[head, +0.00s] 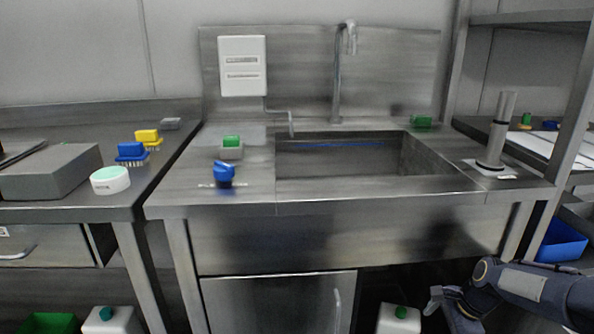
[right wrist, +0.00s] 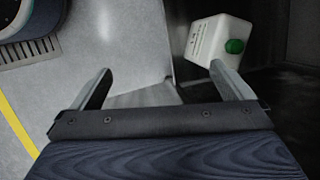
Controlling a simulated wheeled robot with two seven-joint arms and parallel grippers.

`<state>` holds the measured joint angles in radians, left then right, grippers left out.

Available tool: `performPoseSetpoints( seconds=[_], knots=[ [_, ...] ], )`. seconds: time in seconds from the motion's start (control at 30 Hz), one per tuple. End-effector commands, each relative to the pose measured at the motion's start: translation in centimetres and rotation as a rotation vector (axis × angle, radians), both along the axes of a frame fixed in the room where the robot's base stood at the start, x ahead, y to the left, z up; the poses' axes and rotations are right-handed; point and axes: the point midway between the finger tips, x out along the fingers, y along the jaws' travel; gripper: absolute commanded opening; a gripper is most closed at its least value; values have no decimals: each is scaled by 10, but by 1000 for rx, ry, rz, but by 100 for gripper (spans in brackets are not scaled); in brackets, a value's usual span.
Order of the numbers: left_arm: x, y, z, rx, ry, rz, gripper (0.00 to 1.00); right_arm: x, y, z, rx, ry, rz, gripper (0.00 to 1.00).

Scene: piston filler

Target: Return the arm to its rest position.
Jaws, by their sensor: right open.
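My right arm (head: 535,290) comes in from the lower right in the head view, low in front of the sink unit and below its worktop. My right gripper (head: 435,299) shows at the end of this arm. In the right wrist view the right gripper (right wrist: 168,85) has its two fingers wide apart, with nothing between them. It points down toward the floor. A white canister with a green cap (right wrist: 220,42) stands beyond the right finger; it also shows in the head view (head: 398,319). My left gripper is not in view.
The steel sink (head: 350,155) has a tall tap (head: 338,75). A blue-topped item (head: 224,172) and a green-and-grey brush (head: 231,146) lie left of the basin. A metal cylinder (head: 497,135) stands at the right. A blue bin (head: 562,241) is under the right shelf.

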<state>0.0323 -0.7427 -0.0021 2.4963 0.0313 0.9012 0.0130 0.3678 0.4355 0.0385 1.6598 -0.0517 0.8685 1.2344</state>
Motion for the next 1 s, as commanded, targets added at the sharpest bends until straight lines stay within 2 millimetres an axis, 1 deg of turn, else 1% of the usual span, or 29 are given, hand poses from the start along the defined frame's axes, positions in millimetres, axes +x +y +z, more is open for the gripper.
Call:
performPoseSetpoints(
  seconds=[0.03,0.17,0.23,0.27,0.33,0.43,0.5,0.6,0.7,0.8,0.97,1.0],
  knots=[
    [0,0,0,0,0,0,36,-7,5,14,-11,-29,44,100],
    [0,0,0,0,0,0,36,-31,18,48,-46,-108,192,100],
    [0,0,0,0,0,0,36,-50,28,69,-73,-164,295,100],
    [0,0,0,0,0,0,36,-60,33,78,-87,-191,346,100],
    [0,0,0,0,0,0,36,-88,47,97,-123,-262,478,100],
    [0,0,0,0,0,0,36,-129,66,116,-179,-365,667,100],
    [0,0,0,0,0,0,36,-154,77,122,-217,-425,783,100],
    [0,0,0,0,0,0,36,-182,90,125,-263,-498,916,100],
    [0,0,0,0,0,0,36,-204,101,124,-303,-558,1026,100],
    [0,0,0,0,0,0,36,-223,110,120,-342,-612,1120,100],
    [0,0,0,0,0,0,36,-249,122,111,-401,-690,1256,100],
    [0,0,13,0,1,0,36,-250,123,124,-405,-694,1268,100]
  ],
)
